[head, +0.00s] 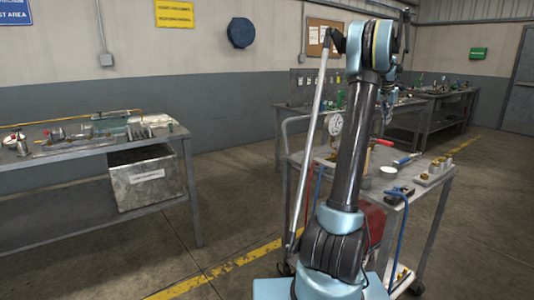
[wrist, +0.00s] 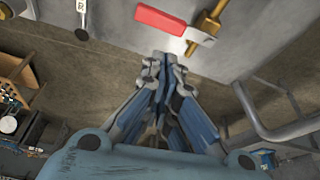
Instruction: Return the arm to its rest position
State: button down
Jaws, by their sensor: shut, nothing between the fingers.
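My arm stands raised in the middle of the head view, its blue and black links in front of the cart. My gripper (wrist: 160,58) shows in the wrist view with its fingers together and nothing between them. Beyond the fingertips are the brown floor and the edge of a grey metal top.
A red-handled brass part (wrist: 172,20) and a grey tube rail (wrist: 268,128) lie near the gripper. A workbench (head: 92,148) stands left; floor between is clear.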

jog(key=s+a+f+n+y, duration=0.1)
jog(key=s+a+n, duration=0.1)
jog(key=s+a, duration=0.7)
jog(key=s+a+n, duration=0.1)
jog(key=s+a, duration=0.5)
jog(key=a, duration=0.6)
jog(key=s+a+f+n+y, duration=0.1)
jog(key=s+a+n, duration=0.1)
jog(key=s+a, duration=0.7)
jog(key=s+a+f+n, duration=0.2)
jog(key=s+a+f, duration=0.5)
jog(key=s+f, duration=0.3)
jog(key=s+a+f+n+y, duration=0.1)
jog(key=s+a+f+n, duration=0.2)
jog(key=s+a+f, duration=0.5)
jog(key=s+f, duration=0.2)
jog(key=s, duration=0.4)
jog(key=shift+a+f, duration=0.3)
jog(key=shift+f, duration=0.05)
